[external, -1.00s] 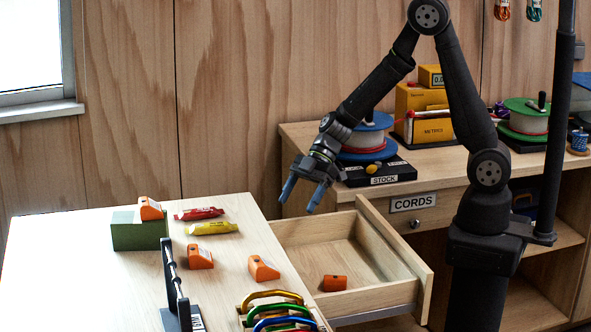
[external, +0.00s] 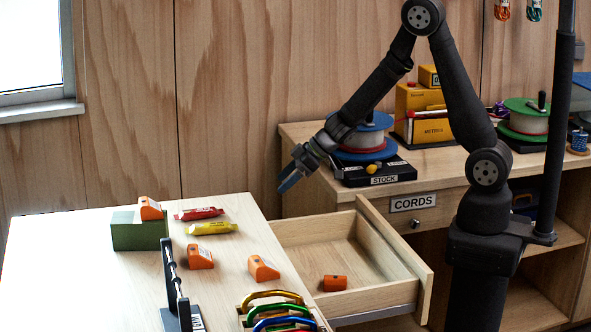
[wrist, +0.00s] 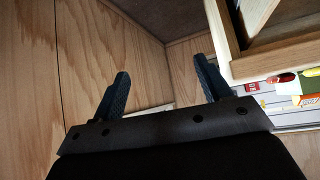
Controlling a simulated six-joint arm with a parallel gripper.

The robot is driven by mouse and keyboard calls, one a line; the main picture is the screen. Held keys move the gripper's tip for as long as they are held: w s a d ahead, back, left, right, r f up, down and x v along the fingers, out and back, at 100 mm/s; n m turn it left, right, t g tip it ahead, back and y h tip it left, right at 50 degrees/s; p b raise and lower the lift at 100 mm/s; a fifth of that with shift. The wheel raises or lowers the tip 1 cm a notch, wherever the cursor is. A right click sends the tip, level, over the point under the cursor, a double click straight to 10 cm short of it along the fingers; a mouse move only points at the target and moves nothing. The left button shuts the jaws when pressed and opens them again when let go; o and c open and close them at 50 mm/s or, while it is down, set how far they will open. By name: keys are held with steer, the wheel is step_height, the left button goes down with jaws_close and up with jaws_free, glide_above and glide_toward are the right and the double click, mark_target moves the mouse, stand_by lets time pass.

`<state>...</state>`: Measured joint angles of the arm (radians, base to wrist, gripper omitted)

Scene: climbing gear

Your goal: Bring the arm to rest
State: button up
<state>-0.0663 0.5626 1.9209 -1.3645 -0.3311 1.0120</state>
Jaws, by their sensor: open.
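My gripper (external: 291,181) is in the air behind the white-topped table, to the left of the stock reel and above the back of the open drawer. In the wrist view my gripper (wrist: 160,90) shows two dark fingers spread apart, with nothing between them. Beyond them are the wood wall and the floor. My arm is raised and bent at the elbow.
The open CORDS drawer (external: 372,303) holds an orange block (external: 334,283). The table (external: 90,270) bears orange blocks, a green box (external: 140,235), red and yellow tubes, and a rack of carabiners. The stock reel (external: 366,150) stands close right of my gripper.

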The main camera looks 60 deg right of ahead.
steer(key=shift+w+d+f+m+t+h, duration=0.15)
steer(key=shift+d+f+m+h, duration=0.15)
steer(key=shift+d, duration=0.35)
steer(key=shift+w+d+f+m+t+h, duration=0.15)
steer(key=shift+d+m+h, duration=0.1)
steer(key=shift+d+m, duration=0.3)
steer(key=shift+d+f+m+t+h, duration=0.1)
steer(key=shift+d+f+m+h, duration=0.15)
steer(key=shift+d, duration=0.5)
steer(key=shift+c, duration=0.2)
